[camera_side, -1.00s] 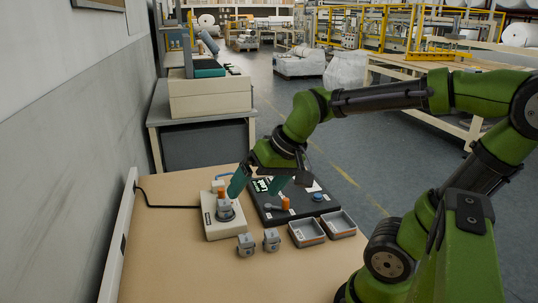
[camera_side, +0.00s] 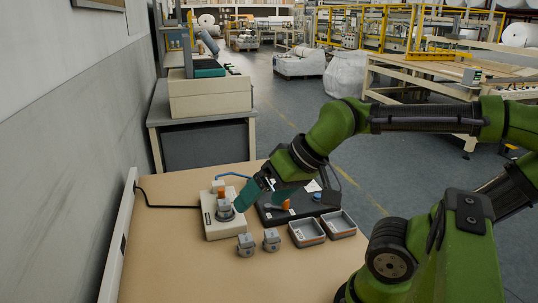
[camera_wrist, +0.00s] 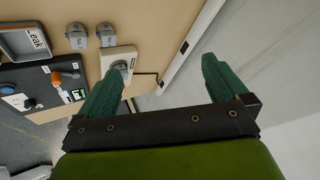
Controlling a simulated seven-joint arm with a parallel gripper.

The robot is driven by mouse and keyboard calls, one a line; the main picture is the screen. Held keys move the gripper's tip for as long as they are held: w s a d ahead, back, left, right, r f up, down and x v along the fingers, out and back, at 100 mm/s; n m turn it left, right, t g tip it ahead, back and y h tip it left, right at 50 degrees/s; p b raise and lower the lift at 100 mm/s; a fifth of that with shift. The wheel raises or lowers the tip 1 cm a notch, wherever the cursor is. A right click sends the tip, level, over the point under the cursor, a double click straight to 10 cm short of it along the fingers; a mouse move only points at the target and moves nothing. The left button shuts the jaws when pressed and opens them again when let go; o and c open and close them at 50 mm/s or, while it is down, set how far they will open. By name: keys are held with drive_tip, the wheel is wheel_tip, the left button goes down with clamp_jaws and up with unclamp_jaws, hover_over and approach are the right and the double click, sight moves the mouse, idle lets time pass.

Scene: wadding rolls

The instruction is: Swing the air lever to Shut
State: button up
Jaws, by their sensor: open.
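The lever, with an orange grip (camera_side: 286,205), sits on a black panel (camera_side: 268,216) behind the trays. It also shows at the left of the wrist view as an orange grip (camera_wrist: 57,79) on the dark panel (camera_wrist: 38,92). My gripper (camera_side: 260,204) is open and empty, its teal fingers spread. In the side view, its fingers overlap the area between the white box and the panel, and partly hide the panel. In the wrist view, my gripper (camera_wrist: 160,68) is off to the right of the lever, apart from it. The Shut marking cannot be read.
A white box (camera_side: 222,231) with a grey fitting and orange part stands left of the panel, with a black cable and blue hose. Two grey blocks (camera_side: 246,246) (camera_side: 271,240) and two grey trays (camera_side: 307,233) (camera_side: 338,224) lie in front. The front-left table is clear.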

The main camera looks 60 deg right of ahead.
drive_tip(key=shift+c, duration=1.1)
drive_tip(key=shift+w+f+g, duration=0.1)
drive_tip(key=shift+f+g, duration=0.2)
drive_tip(key=shift+f, duration=0.15)
drive_tip(key=shift+c, duration=1.3)
drive_tip(key=w+d+m, duration=0.1)
drive_tip(key=d, duration=0.1)
drive_tip(key=w+d+f+m+g, duration=0.1)
drive_tip(key=w+d, duration=0.1)
drive_tip(key=w+d+m, duration=0.2)
drive_tip(key=shift+f+g, duration=0.3)
drive_tip(key=shift+g, duration=0.1)
drive_tip(key=c, duration=0.5)
drive_tip(key=w+d+m+g+h, duration=0.25)
drive_tip(key=d+m+g, duration=0.25)
drive_tip(key=d+m, duration=1.55)
drive_tip(key=shift+n+y, duration=0.25)
drive_tip(key=shift+n, duration=0.2)
wheel_tip(320, 180, down, 16)
drive_tip(key=shift+d+f, duration=0.1)
drive_tip(key=shift+f, duration=0.05)
